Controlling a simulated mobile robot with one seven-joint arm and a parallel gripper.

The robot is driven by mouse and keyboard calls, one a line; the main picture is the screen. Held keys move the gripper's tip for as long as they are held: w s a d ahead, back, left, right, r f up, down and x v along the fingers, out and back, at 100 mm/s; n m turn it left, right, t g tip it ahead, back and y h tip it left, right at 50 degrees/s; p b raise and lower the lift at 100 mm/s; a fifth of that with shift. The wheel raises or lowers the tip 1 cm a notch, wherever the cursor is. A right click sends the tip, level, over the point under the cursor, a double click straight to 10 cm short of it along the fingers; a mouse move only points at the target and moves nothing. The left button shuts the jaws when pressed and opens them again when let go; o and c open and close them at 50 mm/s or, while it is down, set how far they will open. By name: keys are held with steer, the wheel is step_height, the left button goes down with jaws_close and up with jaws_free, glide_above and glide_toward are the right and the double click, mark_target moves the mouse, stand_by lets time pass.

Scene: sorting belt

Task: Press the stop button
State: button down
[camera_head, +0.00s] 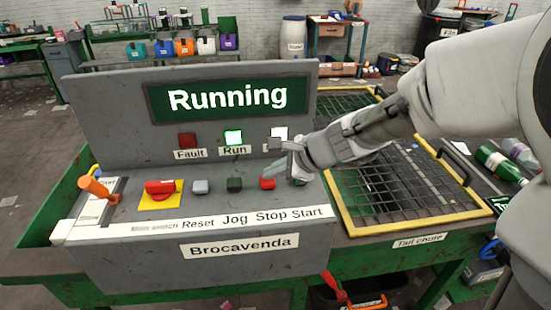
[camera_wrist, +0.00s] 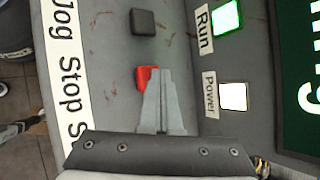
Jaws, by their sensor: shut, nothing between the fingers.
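The red stop button (camera_head: 267,183) stands on the grey control panel, above the word Stop. In the wrist view the stop button (camera_wrist: 143,78) is partly covered by my fingers. My gripper (camera_head: 283,165) is shut and empty, just above and to the right of the stop button in the head view. Its fingertips (camera_wrist: 159,71) overlap the red button in the wrist view. I cannot tell whether they touch it. The sign (camera_head: 228,97) reads Running, and the green Run lamp (camera_head: 233,137) is lit.
The black jog button (camera_head: 234,184), grey reset button (camera_head: 200,187) and red rotary switch (camera_head: 160,188) are to the left. An orange-handled lever (camera_head: 95,187) stands at the far left. A yellow-framed mesh (camera_head: 400,228) lies right.

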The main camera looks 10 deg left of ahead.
mark_target(272, 182)
steer(key=shift+f, duration=0.2)
stand_by(0.3)
steer(key=shift+r+p, duration=0.7)
steer(key=shift+r, duration=0.25)
steer(key=shift+r, duration=0.1)
step_height(272, 182, up, 5)
steer(key=p, duration=0.4)
stand_by(0.4)
